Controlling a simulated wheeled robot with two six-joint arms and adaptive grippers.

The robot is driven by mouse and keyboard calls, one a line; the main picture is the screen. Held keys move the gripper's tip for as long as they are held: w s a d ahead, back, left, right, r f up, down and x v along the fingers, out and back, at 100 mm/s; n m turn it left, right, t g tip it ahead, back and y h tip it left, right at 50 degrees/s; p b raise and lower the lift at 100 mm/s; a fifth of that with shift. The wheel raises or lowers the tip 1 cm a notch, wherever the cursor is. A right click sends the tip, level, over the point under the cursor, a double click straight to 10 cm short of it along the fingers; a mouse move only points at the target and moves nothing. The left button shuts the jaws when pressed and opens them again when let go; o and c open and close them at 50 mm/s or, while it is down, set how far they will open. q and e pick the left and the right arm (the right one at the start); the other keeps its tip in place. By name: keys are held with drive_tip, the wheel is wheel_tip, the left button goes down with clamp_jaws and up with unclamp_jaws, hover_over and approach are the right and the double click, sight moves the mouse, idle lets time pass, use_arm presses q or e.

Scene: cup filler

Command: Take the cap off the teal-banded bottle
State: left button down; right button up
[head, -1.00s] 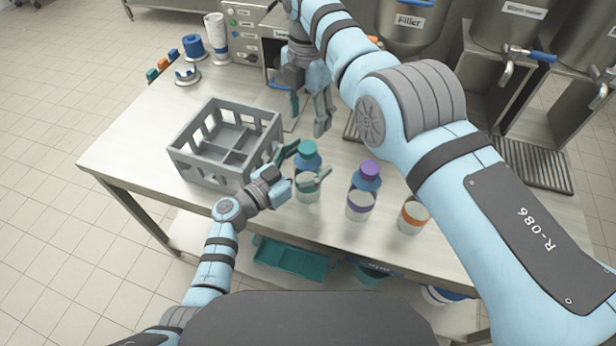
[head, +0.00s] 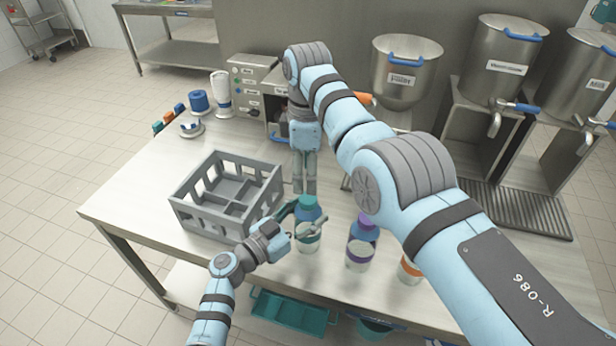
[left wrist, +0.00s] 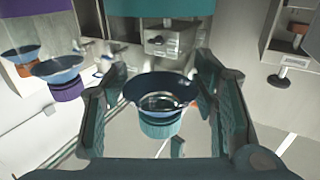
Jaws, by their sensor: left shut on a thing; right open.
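The teal-banded bottle (head: 308,240) stands upright on the table with its teal cap (head: 308,201) on. It has a blue shoulder and a pale body. My left gripper (head: 306,229) is shut on this bottle, a finger on either side below the cap. In the left wrist view the bottle appears upside down, with its teal cap (left wrist: 161,129) low between the two fingers. My right gripper (head: 305,191) is open and points straight down, its fingertips right at the top of the cap. Whether they touch the cap I cannot tell.
A purple-capped bottle (head: 362,243) stands to the right, and an orange-banded one (head: 409,270) is partly behind my right arm. A grey divided crate (head: 195,222) stands left. Steel dispensers, including one labelled filler (head: 402,62), stand at the back.

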sight(308, 198)
use_arm(q)
drive_tip(key=shift+f, duration=0.2)
use_arm(e)
drive_tip(key=m, duration=0.9)
drive_tip(key=shift+r+m, duration=0.1)
drive_tip(key=shift+m, duration=0.3)
drive_tip(key=m, duration=0.5)
drive_tip(key=shift+w, duration=0.1)
use_arm(q)
drive_tip(key=shift+s, duration=0.1)
use_arm(e)
drive_tip(key=m, duration=0.4)
drive_tip(key=shift+r+m, duration=0.15)
drive_tip(key=shift+m, duration=0.15)
drive_tip(key=m, duration=0.8)
drive_tip(key=shift+r, duration=0.1)
drive_tip(key=m, duration=0.5)
drive_tip(key=shift+d, duration=0.1)
drive_tip(key=shift+m, duration=0.6)
use_arm(q)
drive_tip(key=shift+f, duration=0.1)
use_arm(e)
wheel_tip(308, 198, down, 8)
drive_tip(key=shift+c, duration=0.4)
